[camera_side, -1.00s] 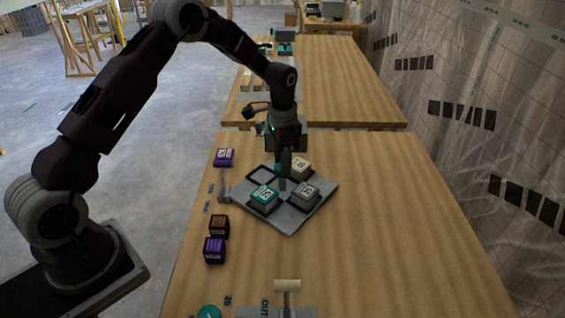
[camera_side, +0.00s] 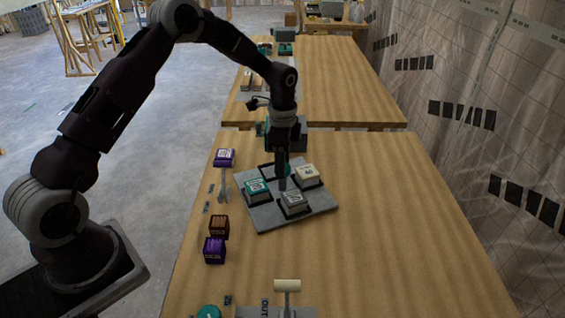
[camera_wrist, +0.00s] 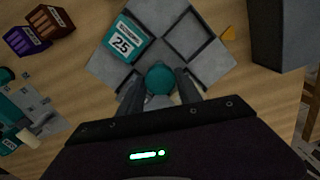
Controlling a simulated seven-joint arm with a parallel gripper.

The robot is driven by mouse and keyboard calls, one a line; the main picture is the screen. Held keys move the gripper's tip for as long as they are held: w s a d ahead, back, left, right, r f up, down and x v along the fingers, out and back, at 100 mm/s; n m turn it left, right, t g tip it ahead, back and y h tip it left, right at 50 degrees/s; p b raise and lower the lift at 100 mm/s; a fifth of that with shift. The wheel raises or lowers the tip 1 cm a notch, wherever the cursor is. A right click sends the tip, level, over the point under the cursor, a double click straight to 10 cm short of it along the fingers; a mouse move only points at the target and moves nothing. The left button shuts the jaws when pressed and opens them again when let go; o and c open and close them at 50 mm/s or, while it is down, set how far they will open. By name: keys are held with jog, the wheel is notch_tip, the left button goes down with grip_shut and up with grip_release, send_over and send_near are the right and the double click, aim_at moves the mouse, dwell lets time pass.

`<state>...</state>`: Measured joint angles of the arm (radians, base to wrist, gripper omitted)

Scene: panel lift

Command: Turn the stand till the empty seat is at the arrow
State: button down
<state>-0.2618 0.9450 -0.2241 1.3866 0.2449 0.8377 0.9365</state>
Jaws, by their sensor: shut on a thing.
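The stand is a grey square plate (camera_side: 268,216) with seats around a round teal knob (camera_wrist: 160,80). My gripper (camera_wrist: 168,90) is shut on that knob, with a finger on each side. A teal block (camera_side: 257,190) marked 25 (camera_wrist: 122,40) sits in the left seat of the side view. A grey block (camera_side: 294,203) is in the front seat and a cream block (camera_side: 309,175) in the right one. The empty seat (camera_wrist: 187,35) is partly behind my gripper in the side view.
A purple block (camera_side: 224,157) rests on a post left of the stand. A brown block (camera_side: 218,226) and a purple block (camera_side: 214,250) lie on the table's left side. A cream-topped handle (camera_side: 287,286) stands in front. The table's right side is clear.

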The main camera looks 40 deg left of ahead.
jog(key=shift+m, duration=2.1)
jog(key=c, duration=0.8)
grip_release()
jog(key=shift+c, duration=0.2)
notch_tip(320, 180, up, 7)
jog(key=shift+r, duration=0.1)
